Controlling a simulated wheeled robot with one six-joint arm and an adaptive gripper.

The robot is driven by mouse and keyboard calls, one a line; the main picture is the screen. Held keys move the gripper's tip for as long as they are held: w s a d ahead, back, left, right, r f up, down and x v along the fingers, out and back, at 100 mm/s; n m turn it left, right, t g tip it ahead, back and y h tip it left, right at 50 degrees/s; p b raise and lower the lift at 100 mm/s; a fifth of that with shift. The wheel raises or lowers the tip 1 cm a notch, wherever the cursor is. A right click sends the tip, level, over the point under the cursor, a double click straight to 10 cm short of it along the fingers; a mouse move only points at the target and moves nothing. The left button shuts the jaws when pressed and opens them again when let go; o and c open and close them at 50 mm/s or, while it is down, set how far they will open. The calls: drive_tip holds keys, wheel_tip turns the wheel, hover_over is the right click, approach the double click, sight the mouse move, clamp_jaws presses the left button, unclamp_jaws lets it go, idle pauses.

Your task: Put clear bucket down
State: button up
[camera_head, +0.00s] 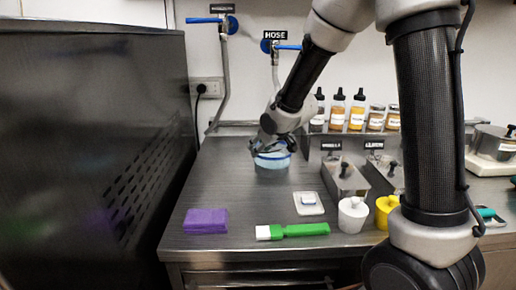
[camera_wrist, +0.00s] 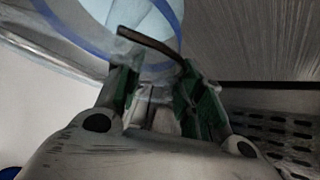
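The clear bucket (camera_head: 272,161) is a see-through round tub with a blue band. In the head view it appears upright on the steel counter, towards the back; I cannot tell whether its base touches the counter. My gripper (camera_head: 266,146) is at the top of its near-left rim. In the wrist view the bucket (camera_wrist: 150,22) fills the top, and the green-padded fingers of my gripper (camera_wrist: 160,84) straddle its edge, part-way closed with a gap between them. A dark strip crosses between the fingertips. The grip itself is too dark to judge.
A purple cloth (camera_head: 205,221), a green-handled brush (camera_head: 292,231), a white sponge tray (camera_head: 308,203), a white pot (camera_head: 352,215) and a yellow pot (camera_head: 385,211) stand nearer the front. Metal bins (camera_head: 344,180) are right of the bucket. A dark freezer (camera_head: 95,140) walls the left. Counter left of the bucket is clear.

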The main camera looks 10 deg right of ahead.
drive_tip(key=s+d+r+m+g+h, duration=0.1)
drive_tip(key=s+d+r+m+h, duration=0.1)
drive_tip(key=s+d+r, duration=0.45)
drive_tip(key=s+d+r+m+h, duration=0.1)
drive_tip(key=s+d+r, duration=0.3)
drive_tip(key=s+d, duration=0.45)
drive_tip(key=s+d+m+g, duration=0.2)
drive_tip(key=s+g, duration=0.1)
drive_tip(key=s, duration=1.6)
drive_tip(key=shift+s+d, duration=0.25)
drive_tip(key=shift+s, duration=0.05)
